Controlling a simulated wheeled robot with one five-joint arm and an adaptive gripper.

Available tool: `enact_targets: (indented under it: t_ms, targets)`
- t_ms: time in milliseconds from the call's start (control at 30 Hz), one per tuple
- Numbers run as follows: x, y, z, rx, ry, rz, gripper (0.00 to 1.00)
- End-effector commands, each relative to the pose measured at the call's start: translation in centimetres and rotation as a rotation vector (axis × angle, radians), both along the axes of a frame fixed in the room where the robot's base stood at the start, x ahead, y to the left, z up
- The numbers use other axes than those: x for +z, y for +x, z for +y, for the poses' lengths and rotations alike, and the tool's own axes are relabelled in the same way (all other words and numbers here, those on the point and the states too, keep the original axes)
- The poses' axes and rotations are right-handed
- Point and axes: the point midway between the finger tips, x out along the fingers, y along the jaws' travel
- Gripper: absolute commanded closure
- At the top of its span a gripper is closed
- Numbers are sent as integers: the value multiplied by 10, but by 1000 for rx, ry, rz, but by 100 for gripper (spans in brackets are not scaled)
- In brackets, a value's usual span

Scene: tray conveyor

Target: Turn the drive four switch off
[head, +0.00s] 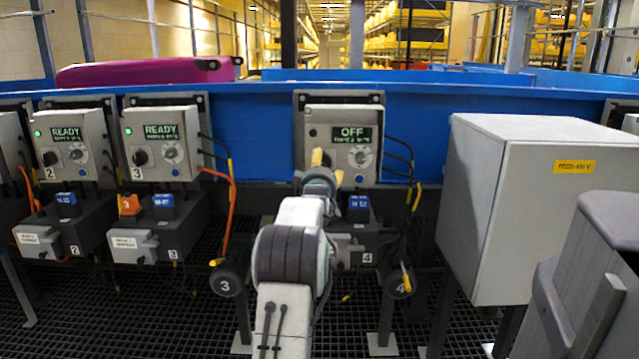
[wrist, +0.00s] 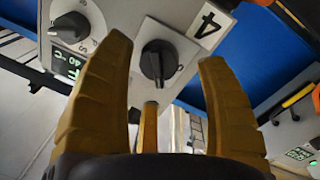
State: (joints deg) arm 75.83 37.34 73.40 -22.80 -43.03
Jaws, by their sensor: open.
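The drive four box (head: 314,118) is a grey unit on the blue conveyor side. Its screen (head: 352,134) reads OFF and the lamp at its upper left looks unlit. The black rotary switch (wrist: 158,62) shows in the wrist view beside the "4" label (wrist: 208,25); my gripper hides it in the head view. My gripper (head: 328,168) is in front of the box's lower left. In the wrist view my gripper (wrist: 163,52) is open, its yellow fingers either side of the switch. I cannot tell whether they touch it.
A round dial (wrist: 70,27) sits beside the switch. The drive three box (head: 161,144) and drive two box (head: 73,145), both reading READY, stand to the left. A large grey cabinet (head: 530,200) stands close at right. Cables hang beside the drive four box.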

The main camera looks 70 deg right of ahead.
Motion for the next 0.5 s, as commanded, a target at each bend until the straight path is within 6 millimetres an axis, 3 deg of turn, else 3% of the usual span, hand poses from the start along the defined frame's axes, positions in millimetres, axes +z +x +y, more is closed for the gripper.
enact_targets:
  t_ms: [500]
  targets:
    - [-3, -15, 61, 1, 2, 1, 33]
